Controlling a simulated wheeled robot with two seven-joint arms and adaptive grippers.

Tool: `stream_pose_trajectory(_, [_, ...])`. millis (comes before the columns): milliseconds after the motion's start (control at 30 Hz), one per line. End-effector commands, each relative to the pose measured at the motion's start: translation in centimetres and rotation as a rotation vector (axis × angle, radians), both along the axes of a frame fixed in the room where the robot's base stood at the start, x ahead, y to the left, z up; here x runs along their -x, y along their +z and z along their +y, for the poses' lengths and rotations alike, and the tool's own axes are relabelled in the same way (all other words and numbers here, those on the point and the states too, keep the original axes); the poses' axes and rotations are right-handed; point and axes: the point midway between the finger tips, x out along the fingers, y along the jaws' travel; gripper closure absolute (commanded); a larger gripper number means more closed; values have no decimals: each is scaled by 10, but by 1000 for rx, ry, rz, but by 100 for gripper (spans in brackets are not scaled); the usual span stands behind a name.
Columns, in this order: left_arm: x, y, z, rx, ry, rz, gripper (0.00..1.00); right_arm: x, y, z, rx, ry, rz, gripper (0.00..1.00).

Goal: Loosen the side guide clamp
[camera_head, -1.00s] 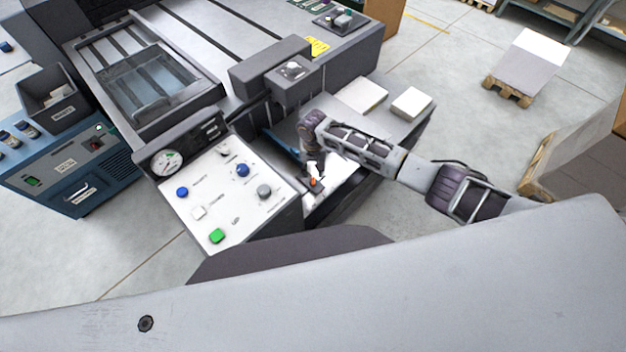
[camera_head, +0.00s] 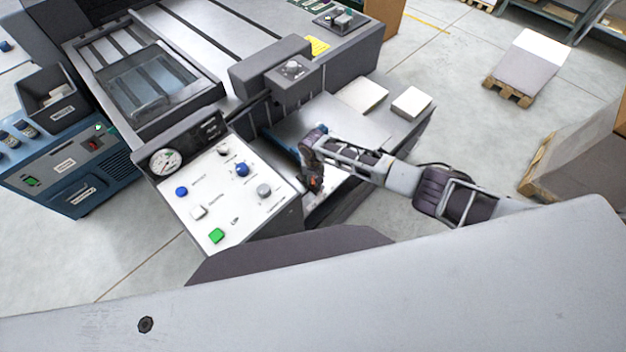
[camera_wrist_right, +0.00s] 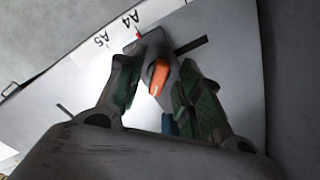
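The side guide clamp shows in the right wrist view as an orange lever (camera_wrist_right: 158,76) on a dark grey block (camera_wrist_right: 152,46), beside a white scale marked A4 and A5 (camera_wrist_right: 112,42). My right gripper (camera_wrist_right: 160,84) is open, with its green-padded fingers on either side of the lever. I cannot tell whether a finger touches it. In the head view my right gripper (camera_head: 314,182) points down at the feed table, next to the control panel, and mostly hides the clamp. My left gripper is not in view.
The white control panel (camera_head: 221,210) with several knobs and buttons stands close left of my right gripper. Two paper stacks (camera_head: 362,95) (camera_head: 411,102) lie at the table's back right. A blue part (camera_head: 283,139) is behind the gripper.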

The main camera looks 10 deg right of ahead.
Motion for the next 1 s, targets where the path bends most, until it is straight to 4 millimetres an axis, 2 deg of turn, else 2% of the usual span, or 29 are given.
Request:
stream_pose_trajectory(300, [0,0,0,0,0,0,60,0,-1,0,0,0,0,64])
stream_pose_trajectory(600, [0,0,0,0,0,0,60,0,-1,0,0,0,0,100])
stream_pose_trajectory(1000, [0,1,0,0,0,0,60,1,-1,0,0,23,1,100])
